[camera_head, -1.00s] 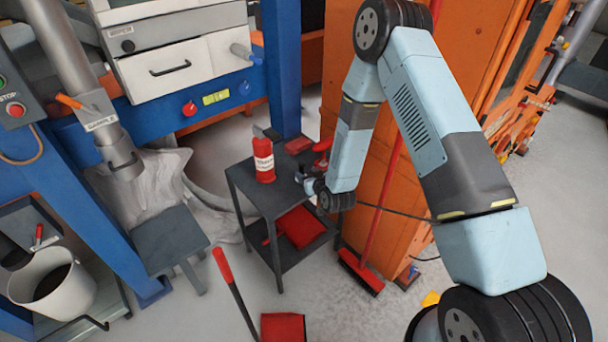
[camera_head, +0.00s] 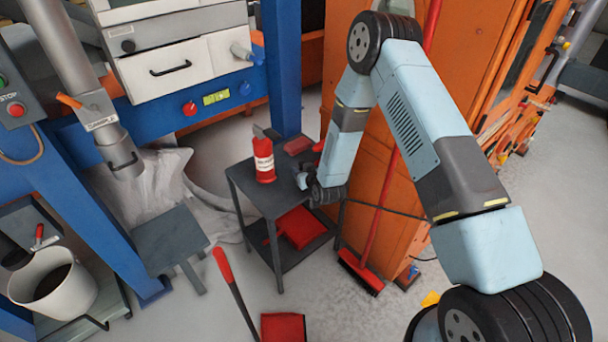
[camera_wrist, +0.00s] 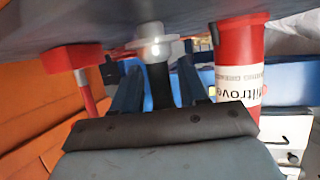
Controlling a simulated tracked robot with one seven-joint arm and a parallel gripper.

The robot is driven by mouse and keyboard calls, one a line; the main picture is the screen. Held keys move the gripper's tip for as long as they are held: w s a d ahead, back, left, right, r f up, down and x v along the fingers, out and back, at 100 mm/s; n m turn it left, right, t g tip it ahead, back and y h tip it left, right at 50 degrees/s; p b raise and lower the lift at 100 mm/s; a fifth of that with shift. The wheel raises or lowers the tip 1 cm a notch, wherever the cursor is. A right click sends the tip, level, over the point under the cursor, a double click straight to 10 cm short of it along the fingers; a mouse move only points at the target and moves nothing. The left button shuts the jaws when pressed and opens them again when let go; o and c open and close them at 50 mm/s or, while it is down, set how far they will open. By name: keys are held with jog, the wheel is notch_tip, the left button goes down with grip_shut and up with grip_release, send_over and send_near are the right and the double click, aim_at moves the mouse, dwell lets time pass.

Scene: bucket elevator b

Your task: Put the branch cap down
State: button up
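A pale grey flanged piece with a black stem, which looks like the branch cap (camera_wrist: 155,48), is in the middle of the wrist view. Its pale end is up against the dark table top (camera_wrist: 100,22), which fills the top of that view. My gripper (camera_wrist: 160,75) has one finger on each side of the black stem, with narrow gaps showing, so it looks open around it. In the head view my gripper (camera_head: 303,182) is low at the right part of the small dark table (camera_head: 243,184). The cap is too small there to make out clearly.
A red labelled bottle (camera_head: 264,162) stands on the table and shows close to the right finger in the wrist view (camera_wrist: 238,70). A red object (camera_wrist: 70,58) is on the left there. An orange cabinet (camera_head: 395,215) and red broom (camera_head: 360,272) are right of the table.

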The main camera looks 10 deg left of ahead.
grip_shut()
jog(key=shift+r, duration=0.15)
